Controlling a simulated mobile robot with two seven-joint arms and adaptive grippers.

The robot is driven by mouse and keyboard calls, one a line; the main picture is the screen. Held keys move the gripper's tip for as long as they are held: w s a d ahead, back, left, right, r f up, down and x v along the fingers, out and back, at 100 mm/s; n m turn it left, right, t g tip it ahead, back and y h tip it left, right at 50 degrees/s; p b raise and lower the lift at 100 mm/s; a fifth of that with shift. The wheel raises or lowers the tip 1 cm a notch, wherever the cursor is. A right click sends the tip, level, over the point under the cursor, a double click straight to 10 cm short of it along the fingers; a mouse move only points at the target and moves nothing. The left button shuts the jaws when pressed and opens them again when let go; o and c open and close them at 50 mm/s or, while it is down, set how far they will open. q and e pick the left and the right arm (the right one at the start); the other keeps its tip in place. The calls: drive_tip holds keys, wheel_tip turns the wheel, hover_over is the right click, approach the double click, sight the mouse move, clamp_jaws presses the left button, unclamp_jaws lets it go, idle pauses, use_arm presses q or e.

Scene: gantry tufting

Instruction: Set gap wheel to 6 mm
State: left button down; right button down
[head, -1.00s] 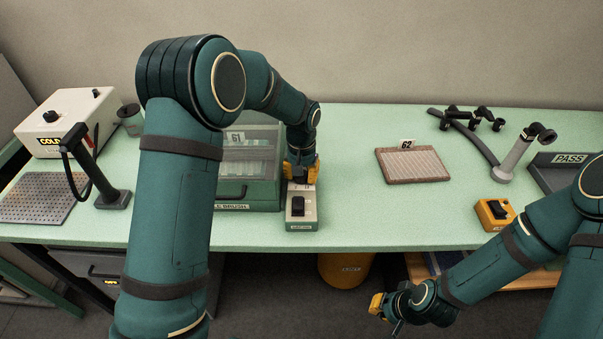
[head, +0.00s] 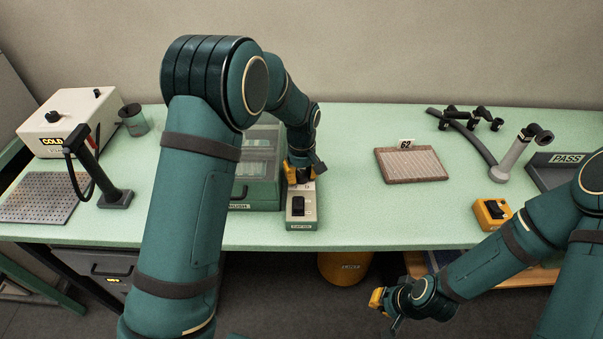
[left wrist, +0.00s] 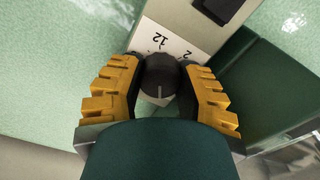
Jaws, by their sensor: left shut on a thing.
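The gap wheel (left wrist: 160,80) is a dark round knob on a pale control box, with a white pointer line. In the left wrist view the numbers 12 and 2 show on the pale dial plate (left wrist: 165,40) beside it; other marks are hidden. My left gripper (left wrist: 160,95) has its orange fingers on both sides of the knob and is shut on it. In the head view my left gripper (head: 300,176) is at the back end of the control box (head: 302,213). My right gripper (head: 378,300) is beyond the table's front edge; its finger gap is unclear.
A green case with a clear lid (head: 255,195) stands just left of the control box. A ribbed pad (head: 411,164) marked 62 lies to the right. A yellow switch box (head: 492,213) sits near the front edge. The table between them is clear.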

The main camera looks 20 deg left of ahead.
sight(302, 175)
use_arm(q)
drive_tip(key=shift+s+f, duration=0.15)
drive_tip(key=shift+s, duration=0.05)
drive_tip(key=c, duration=0.8)
unclamp_jaws()
drive_tip(key=shift+w+r, duration=0.1)
drive_tip(key=shift+r, duration=0.1)
drive_tip(key=shift+r, duration=0.3)
wheel_tip(302, 175, up, 11)
